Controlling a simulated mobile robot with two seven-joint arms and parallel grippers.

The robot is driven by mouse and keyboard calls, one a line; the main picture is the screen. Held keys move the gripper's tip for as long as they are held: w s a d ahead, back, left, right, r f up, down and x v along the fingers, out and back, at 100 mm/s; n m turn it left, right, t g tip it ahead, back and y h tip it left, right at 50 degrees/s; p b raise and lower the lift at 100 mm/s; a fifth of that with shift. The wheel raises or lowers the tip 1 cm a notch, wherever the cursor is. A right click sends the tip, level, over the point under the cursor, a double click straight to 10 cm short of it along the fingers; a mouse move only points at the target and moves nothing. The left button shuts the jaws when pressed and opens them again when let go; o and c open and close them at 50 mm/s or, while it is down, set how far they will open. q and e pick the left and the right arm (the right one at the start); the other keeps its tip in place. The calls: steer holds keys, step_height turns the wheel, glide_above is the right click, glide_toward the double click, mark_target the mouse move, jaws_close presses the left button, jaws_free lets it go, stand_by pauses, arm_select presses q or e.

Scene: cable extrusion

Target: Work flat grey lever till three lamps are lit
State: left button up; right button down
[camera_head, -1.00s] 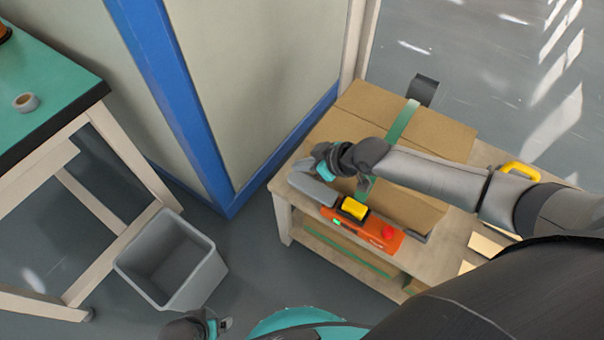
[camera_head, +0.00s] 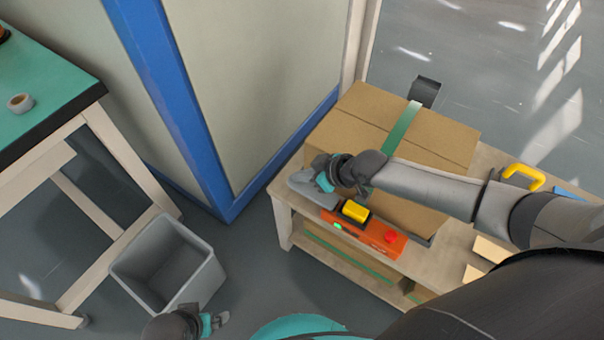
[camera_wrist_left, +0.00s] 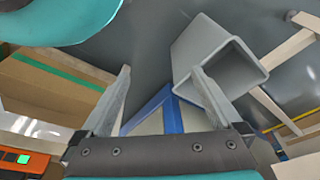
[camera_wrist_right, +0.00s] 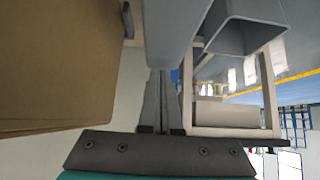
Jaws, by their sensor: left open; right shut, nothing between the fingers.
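The flat grey lever (camera_head: 300,184) sits at the left end of an orange tool (camera_head: 366,236) on the low bench. The tool has a yellow block (camera_head: 356,211), a red button (camera_head: 391,237) and a lit green lamp (camera_head: 338,227). In the left wrist view one lamp (camera_wrist_left: 23,158) glows green; the dark patches beside it are too small to read. My right gripper (camera_head: 324,178) is shut and empty, close over the lever; contact cannot be told. It shows shut in the right wrist view (camera_wrist_right: 161,95). My left gripper (camera_head: 215,322) is open and empty, off the bench.
A cardboard box (camera_head: 420,150) with a green strap (camera_head: 402,128) stands behind the tool. A grey bin (camera_head: 165,265) is on the floor to the left. A green-topped table (camera_head: 45,75) and a blue-framed panel (camera_head: 190,110) are further left. A yellow handle (camera_head: 524,175) lies at the right.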

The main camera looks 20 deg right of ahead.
mark_target(300, 183)
steer(key=shift+w+a+f+g+h+p, duration=0.15)
steer(key=shift+f+g+h+p, duration=0.4)
steer(key=shift+f, duration=0.2)
steer(key=shift+w+a+f+g+h+p, duration=0.1)
steer(key=shift+w+f+g+h+p, duration=0.05)
steer(key=shift+f+g+h+p, duration=0.45)
steer(key=shift+f, duration=0.55)
arm_select(q)
steer(key=f, duration=0.1)
steer(key=s+f, duration=0.1)
steer(key=a+f, duration=0.1)
steer(key=shift+s+f, duration=0.35)
steer(key=shift+s, duration=0.05)
arm_select(e)
steer(key=shift+s+d+r, duration=0.1)
steer(key=shift+r, duration=0.05)
steer(key=shift+p+v, duration=0.45)
steer(key=shift+v, duration=0.4)
steer(key=shift+p+v, duration=0.6)
steer(key=shift+v, duration=0.4)
arm_select(q)
steer(key=s+a+f+p, duration=0.2)
steer(key=s+a+f, duration=0.2)
steer(key=s+f, duration=0.1)
steer(key=shift+s+a+f+y, duration=0.3)
steer(key=shift+s+a, duration=0.1)
steer(key=shift+s, duration=0.15)
arm_select(e)
steer(key=shift+v, duration=1.8)
